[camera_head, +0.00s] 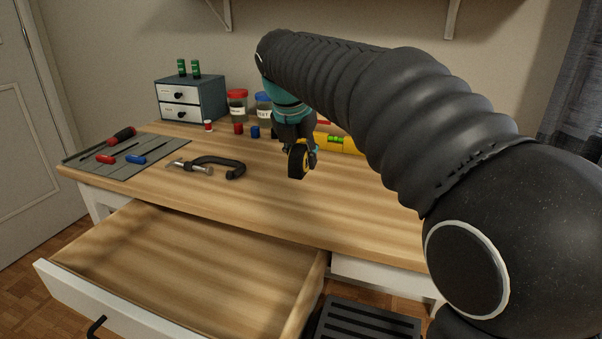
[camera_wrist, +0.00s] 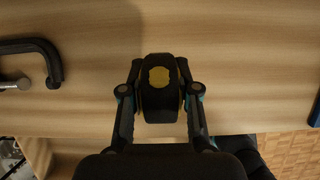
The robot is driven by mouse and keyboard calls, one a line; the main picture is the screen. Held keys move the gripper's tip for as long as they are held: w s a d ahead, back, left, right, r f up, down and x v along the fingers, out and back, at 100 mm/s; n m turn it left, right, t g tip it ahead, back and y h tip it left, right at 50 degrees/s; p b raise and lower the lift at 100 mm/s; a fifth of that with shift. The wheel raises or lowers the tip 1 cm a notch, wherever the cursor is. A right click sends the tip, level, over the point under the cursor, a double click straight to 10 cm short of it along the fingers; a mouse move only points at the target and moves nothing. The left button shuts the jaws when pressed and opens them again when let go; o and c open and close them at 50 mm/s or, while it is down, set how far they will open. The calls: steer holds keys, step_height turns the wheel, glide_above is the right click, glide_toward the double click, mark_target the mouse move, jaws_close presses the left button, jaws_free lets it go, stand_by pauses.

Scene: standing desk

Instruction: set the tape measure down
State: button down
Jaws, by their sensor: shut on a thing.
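The tape measure (camera_head: 298,160) is black with a yellow face. It also shows in the wrist view (camera_wrist: 159,88), from above, with a yellow patch on its top. My gripper (camera_head: 303,150) is shut on it, with a finger on each side in the wrist view (camera_wrist: 160,95). The tape measure is upright over the bare wooden desk top (camera_head: 340,200), right of the clamp. I cannot tell whether its underside touches the desk.
A black clamp (camera_head: 215,163) lies to the left. A grey mat (camera_head: 125,165) with screwdrivers is farther left. A drawer cabinet (camera_head: 190,98), jars (camera_head: 237,105) and a yellow level (camera_head: 345,143) stand behind. An open, empty drawer (camera_head: 180,265) juts out in front.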

mark_target(295, 149)
steer(key=shift+w+a+f, duration=0.2)
steer(key=shift+w+f, duration=0.15)
steer(key=shift+w, duration=0.05)
steer(key=shift+f+b, duration=0.4)
steer(key=shift+f, duration=1.5)
steer(key=shift+f, duration=0.1)
steer(key=c, duration=0.8)
jaws_free()
steer(key=shift+c, duration=0.2)
steer(key=p+v, duration=0.2)
steer(key=v, duration=1)
steer(key=shift+s, duration=0.1)
